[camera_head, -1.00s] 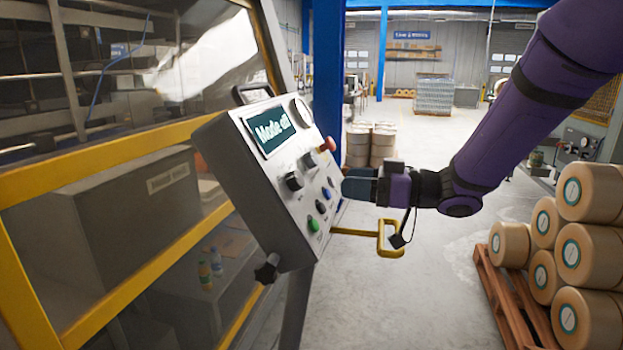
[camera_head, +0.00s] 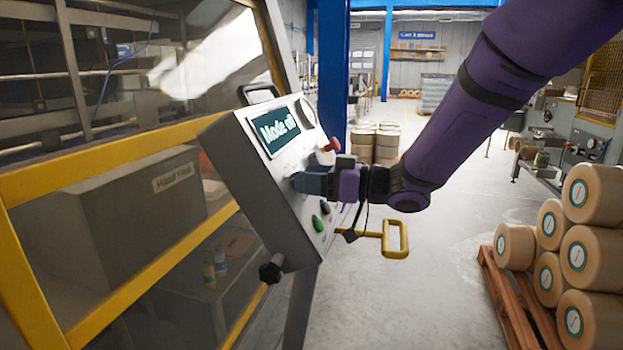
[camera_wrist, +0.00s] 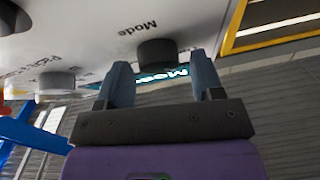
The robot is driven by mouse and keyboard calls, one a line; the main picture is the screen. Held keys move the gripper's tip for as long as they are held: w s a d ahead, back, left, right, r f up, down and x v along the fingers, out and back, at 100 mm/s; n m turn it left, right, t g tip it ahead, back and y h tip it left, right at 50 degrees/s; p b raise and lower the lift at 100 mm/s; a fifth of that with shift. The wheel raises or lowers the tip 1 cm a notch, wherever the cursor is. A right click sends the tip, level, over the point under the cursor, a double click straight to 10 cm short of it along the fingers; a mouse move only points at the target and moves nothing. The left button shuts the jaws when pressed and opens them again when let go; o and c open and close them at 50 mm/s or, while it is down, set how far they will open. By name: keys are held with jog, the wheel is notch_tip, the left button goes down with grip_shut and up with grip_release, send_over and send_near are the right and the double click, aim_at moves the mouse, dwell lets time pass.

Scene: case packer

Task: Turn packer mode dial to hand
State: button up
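The control box (camera_head: 232,165) has a tilted grey panel with a screen (camera_head: 275,130) whose text looks like "Mode off". In the wrist view, a black round dial (camera_wrist: 157,52) sits beside the printed word "Mode". My gripper (camera_wrist: 163,72) is open, with its two fingers apart and the dial between and just beyond their tips. I cannot tell whether a finger touches it. In the head view, my gripper (camera_head: 299,182) is at the panel below the screen and hides most of the dial. The dial's pointer and position marks cannot be read.
A red knob (camera_head: 331,145), a green button (camera_head: 319,224) and a dark button (camera_head: 325,208) are on the panel near my gripper. A yellow handle (camera_head: 396,238) sticks out to the right. Brown rolls (camera_head: 586,250) stand on a wooden pallet (camera_head: 503,290). The floor between is clear.

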jog(key=c, duration=0.7)
jog(key=shift+c, duration=0.2)
jog(key=shift+m+t, duration=0.3)
jog(key=shift+m, duration=0.2)
jog(key=m+t+h, duration=0.1)
jog(key=m, duration=0.2)
jog(key=m+t+h, duration=0.1)
jog(key=m, duration=0.2)
jog(key=shift+s+r+t, duration=0.1)
jog(key=shift+s+t, duration=0.05)
jog(key=shift+t, duration=0.25)
jog(key=m+h, duration=0.1)
jog(key=m, duration=0.1)
jog(key=m+t+h, duration=0.1)
jog(key=m, duration=0.2)
jog(key=shift+a+t+h, duration=0.1)
jog(key=shift+t+h, duration=0.2)
jog(key=shift+m, duration=0.5)
jog(key=o, duration=0.9)
